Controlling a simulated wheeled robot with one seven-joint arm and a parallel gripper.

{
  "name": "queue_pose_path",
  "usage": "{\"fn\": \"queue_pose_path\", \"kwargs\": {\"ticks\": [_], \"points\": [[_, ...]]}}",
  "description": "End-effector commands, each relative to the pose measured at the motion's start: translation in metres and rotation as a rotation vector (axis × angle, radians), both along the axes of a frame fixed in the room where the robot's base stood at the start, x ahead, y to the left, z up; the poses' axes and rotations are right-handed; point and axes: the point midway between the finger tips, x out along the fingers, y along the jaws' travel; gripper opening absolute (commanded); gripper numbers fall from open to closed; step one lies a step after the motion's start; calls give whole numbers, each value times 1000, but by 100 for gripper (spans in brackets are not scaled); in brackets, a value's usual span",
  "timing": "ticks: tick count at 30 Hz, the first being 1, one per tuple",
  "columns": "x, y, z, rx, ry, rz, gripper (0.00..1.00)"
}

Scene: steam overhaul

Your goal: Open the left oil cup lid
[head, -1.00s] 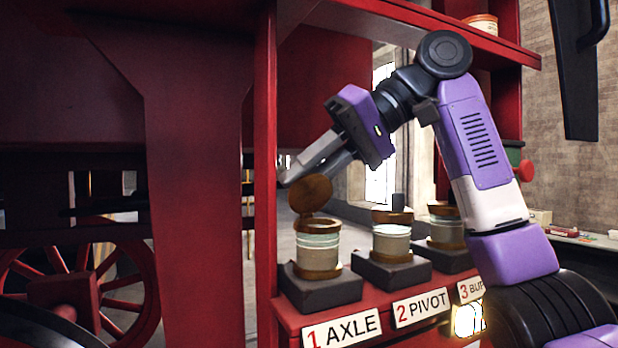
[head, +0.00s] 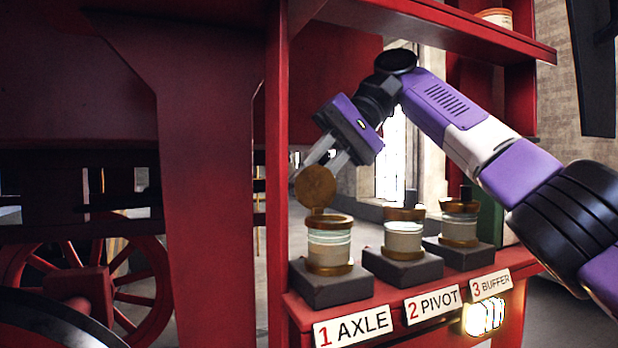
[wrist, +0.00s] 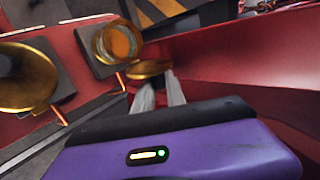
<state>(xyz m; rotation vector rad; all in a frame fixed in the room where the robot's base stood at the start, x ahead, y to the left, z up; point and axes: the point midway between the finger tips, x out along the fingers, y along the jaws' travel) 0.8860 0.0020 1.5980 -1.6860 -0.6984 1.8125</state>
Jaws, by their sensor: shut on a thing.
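The left oil cup (head: 329,245), a pale glass cup with brass rim and base, stands on a dark block above the label 1 AXLE. Its round brass lid (head: 316,185) stands nearly upright at the back of the rim, and the cup's mouth is uncovered. My gripper (head: 322,160) is behind and above the lid, with its fingers shut on it; the tips are partly hidden by the lid. In the wrist view the lid (wrist: 150,68) is at the fingertips, beside the open cup (wrist: 117,42).
The pivot cup (head: 403,238) and buffer cup (head: 460,225) stand to the right, with brass lids closed. A red post (head: 277,150) rises close to the left of the axle cup. A red shelf (head: 450,35) runs above my arm.

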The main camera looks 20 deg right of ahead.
Motion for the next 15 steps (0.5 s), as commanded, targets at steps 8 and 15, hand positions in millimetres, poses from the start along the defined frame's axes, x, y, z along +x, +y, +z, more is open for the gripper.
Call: {"fn": "queue_pose_path", "kwargs": {"ticks": [8,15], "points": [[0,0,-1,-1,6,0,0],[0,0,-1,-1,6,1,32]]}}
